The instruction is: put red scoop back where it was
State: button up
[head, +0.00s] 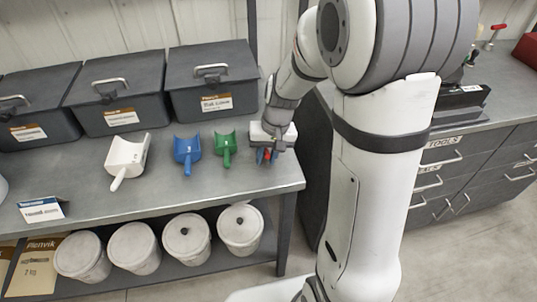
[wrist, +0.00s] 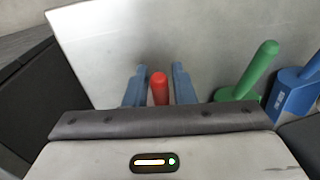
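The red scoop shows mostly as its red handle (wrist: 159,88) in the wrist view, pointing away from my gripper. Only a small bit of red (head: 267,155) shows in the head view, at the right end of the scoop row. My gripper (head: 267,156) is low over the bench's right end. Its two blue fingers (wrist: 159,80) stand on either side of the handle, with a narrow gap on each side, so it looks open around it. The scoop's bowl is hidden under my gripper body.
A green scoop (head: 226,149), a blue scoop (head: 187,153) and a white scoop (head: 128,160) lie to the left on the bench (head: 100,205). Dark lidded bins (head: 212,90) stand behind. A small card (head: 41,209) stands front left. White buckets (head: 241,229) sit on the shelf below.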

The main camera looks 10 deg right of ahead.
jog(key=shift+o, duration=0.9)
notch_tip(320, 180, up, 12)
jog(key=d, duration=0.2)
jog(key=s+d+t+h, duration=0.1)
jog(key=s+t+h, duration=0.1)
jog(key=s, duration=1.3)
jog(key=shift+s+d+n+p, duration=0.3)
jog(key=shift+d+p, duration=0.1)
jog(key=shift+p, duration=0.05)
jog(key=shift+r, duration=0.3)
